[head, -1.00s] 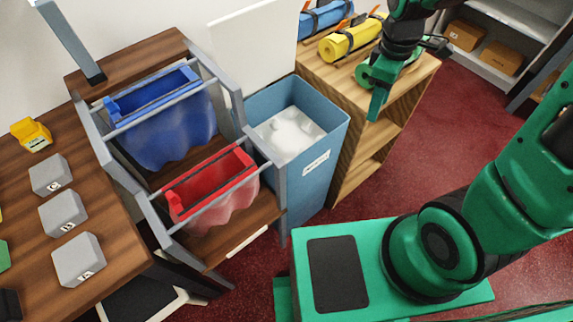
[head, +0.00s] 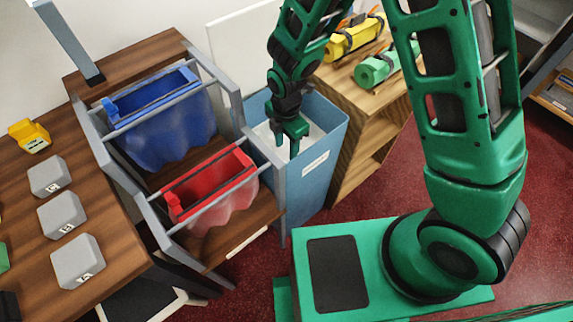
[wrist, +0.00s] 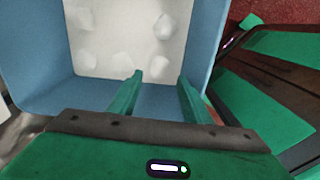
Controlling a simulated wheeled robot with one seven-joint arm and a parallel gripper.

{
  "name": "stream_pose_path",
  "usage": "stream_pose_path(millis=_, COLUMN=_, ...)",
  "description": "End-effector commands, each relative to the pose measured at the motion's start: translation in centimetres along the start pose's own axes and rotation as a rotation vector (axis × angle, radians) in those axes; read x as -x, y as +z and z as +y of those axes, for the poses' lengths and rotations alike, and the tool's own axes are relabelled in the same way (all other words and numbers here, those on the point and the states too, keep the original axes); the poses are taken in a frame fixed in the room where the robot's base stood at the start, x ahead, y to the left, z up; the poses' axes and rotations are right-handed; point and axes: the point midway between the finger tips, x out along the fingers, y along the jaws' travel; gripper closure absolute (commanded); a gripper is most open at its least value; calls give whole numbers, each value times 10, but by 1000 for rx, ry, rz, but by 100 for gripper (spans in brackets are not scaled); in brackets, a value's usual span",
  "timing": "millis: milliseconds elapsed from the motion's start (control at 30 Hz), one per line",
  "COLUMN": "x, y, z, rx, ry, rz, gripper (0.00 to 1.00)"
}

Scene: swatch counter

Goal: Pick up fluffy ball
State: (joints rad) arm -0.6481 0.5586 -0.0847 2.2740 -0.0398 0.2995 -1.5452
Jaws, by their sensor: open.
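Several white fluffy balls (wrist: 162,28) lie on the pale floor of a blue bin (head: 322,145), spaced apart, in the wrist view. In the head view a little of the white contents (head: 265,135) shows beside my gripper (head: 288,150), which hides most of the rest. My gripper points down over the bin's opening. In the wrist view its two fingers stand apart with nothing between them (wrist: 160,78). No ball touches the fingers. The bin's blue walls (wrist: 38,60) surround the balls.
A rack with a blue sack (head: 165,135) and a red sack (head: 215,190) stands left of the bin. A wooden shelf (head: 350,150) with yellow and green rolls stands right. Grey blocks (head: 62,215) sit on the left counter. Red floor lies open at right.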

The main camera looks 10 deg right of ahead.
Motion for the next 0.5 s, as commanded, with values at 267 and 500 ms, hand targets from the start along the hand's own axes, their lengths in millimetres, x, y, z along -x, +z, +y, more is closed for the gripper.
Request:
stream_pose_path(millis=267, x=-23, y=0, z=0, rx=-2, ry=0, rz=0, gripper=56)
stream_pose_path(millis=500, x=-46, y=0, z=0, rx=-2, ry=-3, rz=0, gripper=56)
